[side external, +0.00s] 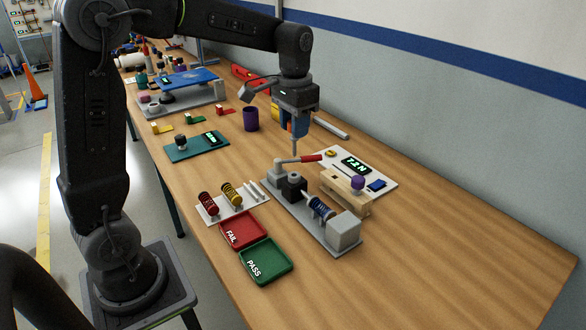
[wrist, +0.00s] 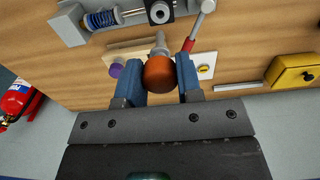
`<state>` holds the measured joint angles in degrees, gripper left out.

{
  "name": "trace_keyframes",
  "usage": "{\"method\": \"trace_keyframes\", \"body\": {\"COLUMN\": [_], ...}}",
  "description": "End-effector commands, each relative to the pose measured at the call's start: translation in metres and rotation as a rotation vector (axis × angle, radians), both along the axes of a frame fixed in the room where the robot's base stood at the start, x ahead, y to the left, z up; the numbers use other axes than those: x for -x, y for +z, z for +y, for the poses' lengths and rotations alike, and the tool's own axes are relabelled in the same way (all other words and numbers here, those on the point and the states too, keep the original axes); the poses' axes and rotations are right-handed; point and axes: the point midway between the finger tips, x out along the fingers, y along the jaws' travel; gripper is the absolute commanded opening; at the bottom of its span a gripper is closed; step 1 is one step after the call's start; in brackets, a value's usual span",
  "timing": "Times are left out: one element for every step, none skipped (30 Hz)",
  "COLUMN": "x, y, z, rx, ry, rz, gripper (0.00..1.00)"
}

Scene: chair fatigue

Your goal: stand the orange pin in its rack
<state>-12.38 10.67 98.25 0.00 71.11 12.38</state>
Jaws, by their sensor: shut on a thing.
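My gripper (side external: 297,128) points down above the table, behind the red-handled clamp. Its blue fingers are shut on the orange pin, whose round orange head (wrist: 159,74) shows between the fingertips in the wrist view. The pin's grey shaft (side external: 294,146) hangs below the fingers, roughly upright, and its tip is close to the clamp lever in the side view. The wooden rack (side external: 345,199) stands to the right of the gripper, and a purple-headed pin (side external: 357,183) is at it. In the wrist view the rack (wrist: 124,53) is left of the shaft, partly hidden.
The clamp's red handle (side external: 311,158) and a blue spring (side external: 320,209) on a grey fixture are close by. A white panel with a display (side external: 356,165) lies behind the rack. Red (side external: 244,216) and green (side external: 265,277) trays are in front. The table's right end is clear.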

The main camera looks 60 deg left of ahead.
Motion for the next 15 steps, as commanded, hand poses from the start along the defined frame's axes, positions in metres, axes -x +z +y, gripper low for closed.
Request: {"method": "trace_keyframes", "body": {"x": [0.000, 0.000, 0.000, 0.000, 0.000, -0.001, -0.001, -0.001, -0.001, -0.001, -0.001, 0.000, -0.001, -0.001, -0.001], "y": [0.000, 0.000, 0.000, 0.001, 0.002, 0.004, 0.006, 0.009, 0.013, 0.015, 0.018, 0.022, 0.025, 0.028, 0.032], "z": [0.000, 0.000, 0.000, 0.000, 0.000, 0.000, 0.000, 0.000, 0.000, 0.000, 0.000, 0.000, 0.000, 0.000, 0.000], "rx": [0.000, 0.000, 0.000, 0.000, 0.000, -0.001, -0.001, -0.001, -0.001, -0.001, -0.001, -0.001, -0.001, -0.001, -0.001], "ry": [0.000, 0.000, 0.000, 0.000, 0.000, 0.000, 0.000, 0.000, 0.000, 0.000, 0.000, 0.000, 0.000, 0.000, 0.000], "rz": [-0.001, -0.001, -0.001, -0.001, -0.002, -0.003, -0.004, -0.004, -0.004, -0.004, -0.005, -0.004, -0.004, -0.004, -0.003], "gripper": [0.12, 0.12, 0.12, 0.12, 0.12, 0.12, 0.12, 0.12, 0.12, 0.12, 0.12, 0.12, 0.12, 0.12, 0.12]}}
